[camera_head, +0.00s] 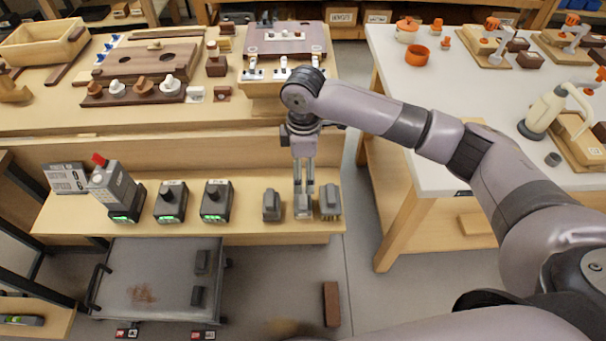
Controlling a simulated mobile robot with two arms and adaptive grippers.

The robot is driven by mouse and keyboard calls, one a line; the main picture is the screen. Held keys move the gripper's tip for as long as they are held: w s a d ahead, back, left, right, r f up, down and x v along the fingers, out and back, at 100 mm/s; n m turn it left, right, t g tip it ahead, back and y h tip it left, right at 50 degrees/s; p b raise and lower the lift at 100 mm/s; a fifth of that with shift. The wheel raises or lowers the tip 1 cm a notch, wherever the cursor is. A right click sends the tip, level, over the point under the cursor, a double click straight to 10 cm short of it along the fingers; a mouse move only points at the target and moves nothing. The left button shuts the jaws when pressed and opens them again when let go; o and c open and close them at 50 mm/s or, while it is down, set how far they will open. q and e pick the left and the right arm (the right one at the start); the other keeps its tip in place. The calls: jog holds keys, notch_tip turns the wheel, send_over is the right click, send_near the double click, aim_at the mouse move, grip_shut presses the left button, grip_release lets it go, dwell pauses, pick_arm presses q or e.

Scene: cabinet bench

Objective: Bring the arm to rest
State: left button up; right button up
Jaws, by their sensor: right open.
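My right arm comes in from the right and reaches across the gap between the two tables. My right gripper (304,190) points down over the right end of the lower wooden shelf. Its two fingers are apart. A small grey block (303,207) sits just below the fingertips, and I cannot tell whether they touch it. Dark grey blocks stand to its left (271,205) and to its right (330,202). My left gripper is not in view.
Chargers with green lights (170,202) stand on the shelf (245,227), left of the blocks. A grey cart (150,270) stands below. The wooden bench (40,115) carries many parts. A white table (430,160) is at the right. A brown block (331,304) lies on the floor.

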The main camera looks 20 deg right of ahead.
dwell(0.5)
